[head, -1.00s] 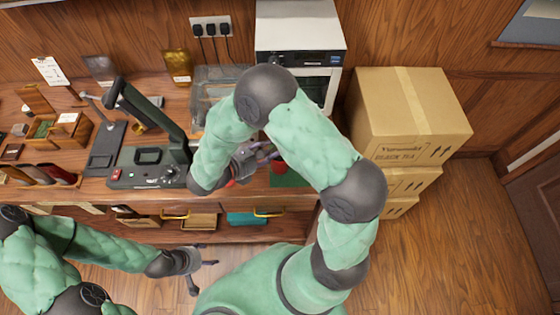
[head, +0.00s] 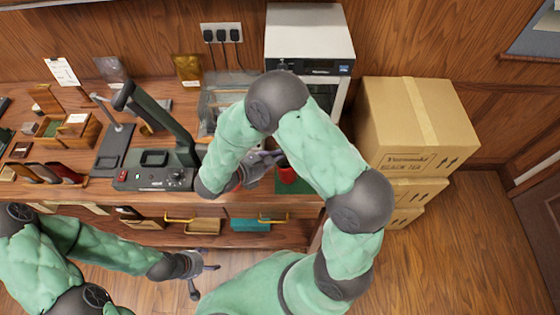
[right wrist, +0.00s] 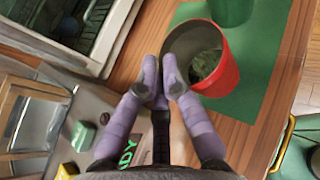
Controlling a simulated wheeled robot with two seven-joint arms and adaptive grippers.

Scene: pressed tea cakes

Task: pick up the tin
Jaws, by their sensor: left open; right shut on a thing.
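The red tin (right wrist: 228,75) stands open-topped on a green mat (right wrist: 268,50) in the right wrist view, with dark green leaf-like stuff inside. In the head view the tin (head: 287,175) shows partly, near the counter's front edge. My right gripper (right wrist: 161,75) is shut at the tin's left rim, its fingertips close together on the wall. It also shows in the head view (head: 274,157), partly hidden by my arm. My left gripper (head: 206,281) is open and empty, low in front of the counter.
A green container (right wrist: 230,8) stands just beyond the tin. A white oven-like appliance (head: 310,38) is behind, and a black press-like device (head: 155,160) is to the left. Cardboard boxes (head: 420,125) are stacked at the right. Open floor lies in front.

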